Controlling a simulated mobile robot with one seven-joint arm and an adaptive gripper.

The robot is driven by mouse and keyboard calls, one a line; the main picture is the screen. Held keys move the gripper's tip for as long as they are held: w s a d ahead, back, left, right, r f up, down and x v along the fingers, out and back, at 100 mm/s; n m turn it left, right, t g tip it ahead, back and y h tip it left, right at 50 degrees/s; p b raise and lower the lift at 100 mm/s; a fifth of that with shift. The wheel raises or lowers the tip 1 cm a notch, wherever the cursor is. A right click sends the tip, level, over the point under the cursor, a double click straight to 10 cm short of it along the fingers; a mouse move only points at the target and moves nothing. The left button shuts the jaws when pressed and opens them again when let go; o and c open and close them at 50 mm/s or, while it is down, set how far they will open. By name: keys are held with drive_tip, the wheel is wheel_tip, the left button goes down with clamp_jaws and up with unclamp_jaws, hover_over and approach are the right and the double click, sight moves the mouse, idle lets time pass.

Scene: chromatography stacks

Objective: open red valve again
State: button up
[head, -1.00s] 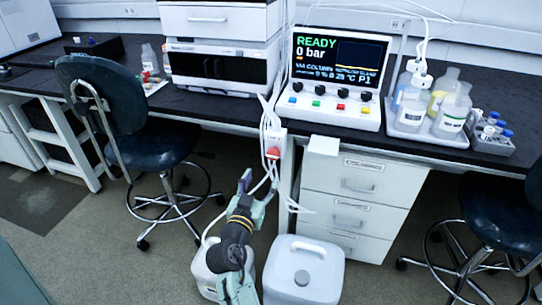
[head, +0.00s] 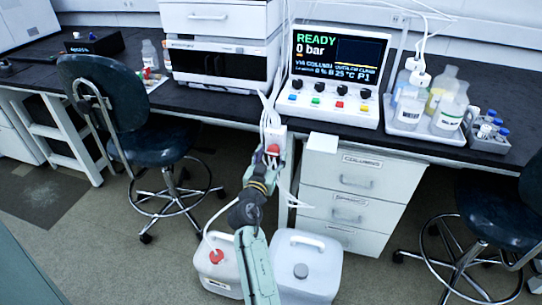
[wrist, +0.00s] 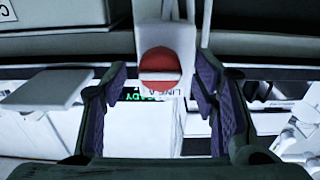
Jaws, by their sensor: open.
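The red valve (head: 273,150) is a round red knob on a white block marked with a line label, at the bench edge below the control panel. In the wrist view the red valve (wrist: 160,68) shows face-on, with a pale bar lying across it. My gripper (head: 270,164) is right at the valve in the head view and partly covers the area below it. In the wrist view my gripper (wrist: 158,92) is open, with one purple-padded finger on each side of the knob and a gap to both.
White tubes (head: 268,108) run down past the valve. Two white jugs stand on the floor, one with a red cap (head: 216,257). The drawer unit (head: 350,190) is close on the right, and a dark chair (head: 120,110) is on the left. The panel (head: 335,75) reads READY, 0 bar.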

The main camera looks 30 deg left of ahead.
drive_tip(key=shift+c, duration=0.4)
drive_tip(key=c, duration=1.1)
drive_tip(key=shift+n, duration=0.4)
drive_tip(key=n, duration=0.8)
drive_tip(key=shift+n, duration=0.3)
drive_tip(key=n+p, duration=0.2)
drive_tip(key=n, duration=0.2)
drive_tip(key=n+p, duration=0.2)
drive_tip(key=n, duration=0.2)
drive_tip(key=shift+n, duration=0.4)
